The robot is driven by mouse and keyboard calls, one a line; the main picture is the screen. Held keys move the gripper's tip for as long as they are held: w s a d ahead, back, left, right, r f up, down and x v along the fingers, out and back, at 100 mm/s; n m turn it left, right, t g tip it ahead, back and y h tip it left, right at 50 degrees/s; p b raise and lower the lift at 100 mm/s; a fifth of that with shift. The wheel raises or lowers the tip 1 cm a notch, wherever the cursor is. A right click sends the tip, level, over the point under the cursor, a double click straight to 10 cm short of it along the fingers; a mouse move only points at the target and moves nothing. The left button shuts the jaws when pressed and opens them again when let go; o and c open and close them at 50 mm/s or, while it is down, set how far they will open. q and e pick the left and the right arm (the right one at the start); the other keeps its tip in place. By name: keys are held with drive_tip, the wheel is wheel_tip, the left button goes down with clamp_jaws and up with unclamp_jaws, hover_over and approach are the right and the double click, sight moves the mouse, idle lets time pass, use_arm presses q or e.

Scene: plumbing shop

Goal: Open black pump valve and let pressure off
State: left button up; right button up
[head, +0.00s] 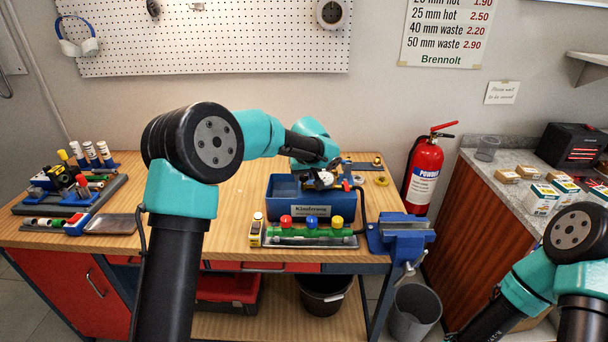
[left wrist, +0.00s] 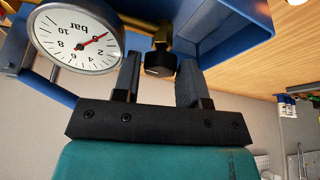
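The blue test pump (head: 287,186) stands on the bench in the head view, with a lettered label on its front. In the left wrist view its round white bar gauge (left wrist: 66,58) has a red needle pointing up and right; I cannot tell the exact reading. The black valve knob (left wrist: 160,63) sits on a brass fitting beside the gauge. My left gripper (left wrist: 160,72) is open, its fingers on either side of the knob, with a gap at least on the right side. In the head view my left gripper (head: 326,178) is over the pump, and the knob is not clear there. My right gripper is out of view.
A green manifold (head: 311,234) with red, blue and yellow knobs lies in front of the pump. A blue vise (head: 398,232) is at the bench's right edge. Tools and a tray (head: 112,224) are at the left. A fire extinguisher (head: 424,172) stands behind right.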

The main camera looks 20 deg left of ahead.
use_arm(q)
drive_tip(key=o, duration=0.3)
drive_tip(key=shift+m, duration=0.3)
idle(0.3)
